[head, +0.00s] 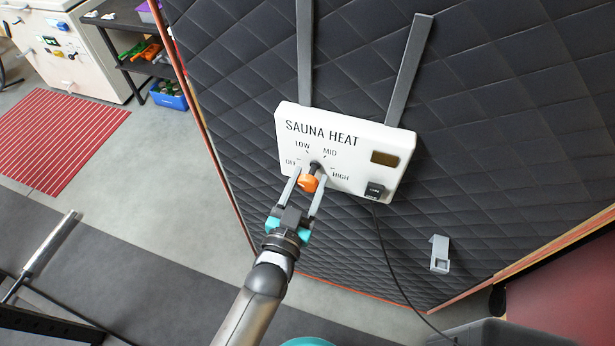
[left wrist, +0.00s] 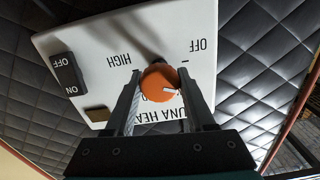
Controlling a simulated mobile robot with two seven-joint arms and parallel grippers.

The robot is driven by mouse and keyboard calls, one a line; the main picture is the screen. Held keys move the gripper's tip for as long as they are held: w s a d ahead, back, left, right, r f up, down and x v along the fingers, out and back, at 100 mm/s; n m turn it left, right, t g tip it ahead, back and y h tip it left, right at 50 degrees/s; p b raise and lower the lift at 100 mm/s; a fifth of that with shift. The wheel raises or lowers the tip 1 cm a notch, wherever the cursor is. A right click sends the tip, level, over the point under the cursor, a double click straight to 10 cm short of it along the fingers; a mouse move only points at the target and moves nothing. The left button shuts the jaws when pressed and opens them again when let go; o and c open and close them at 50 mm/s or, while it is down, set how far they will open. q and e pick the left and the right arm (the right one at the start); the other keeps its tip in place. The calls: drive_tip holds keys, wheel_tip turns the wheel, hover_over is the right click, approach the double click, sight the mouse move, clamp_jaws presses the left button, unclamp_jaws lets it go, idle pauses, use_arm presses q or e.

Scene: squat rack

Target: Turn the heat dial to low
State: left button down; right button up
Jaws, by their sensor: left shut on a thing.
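The heat dial is an orange knob (head: 308,183) on the white sauna heat panel (head: 350,178), which has OFF, LOW, MID and HIGH around the dial. My left gripper (head: 306,182) is shut on the knob, one finger on each side. In the left wrist view the knob (left wrist: 158,84) sits between the fingertips, with the panel (left wrist: 80,36) upside down. The knob's white mark points right and slightly down there, on the OFF side and away from HIGH. LOW and MID are hidden there, so its exact setting cannot be told. My right gripper is out of view.
A black rocker switch (head: 375,190) and a small dark display (head: 384,158) are on the panel's right. A black cable (head: 388,262) hangs below. The panel hangs by grey straps (head: 409,70) on a quilted dark wall. A grey hook (head: 440,254) is at lower right.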

use_arm(q)
drive_tip(key=m, duration=0.3)
drive_tip(key=shift+m+p, duration=0.3)
drive_tip(key=shift+p, duration=0.1)
drive_tip(key=shift+m, duration=1.7)
drive_tip(key=shift+c, duration=1.2)
unclamp_jaws()
drive_tip(key=shift+s, duration=0.1)
drive_tip(key=v, duration=1.5)
drive_tip(key=shift+b, duration=0.35)
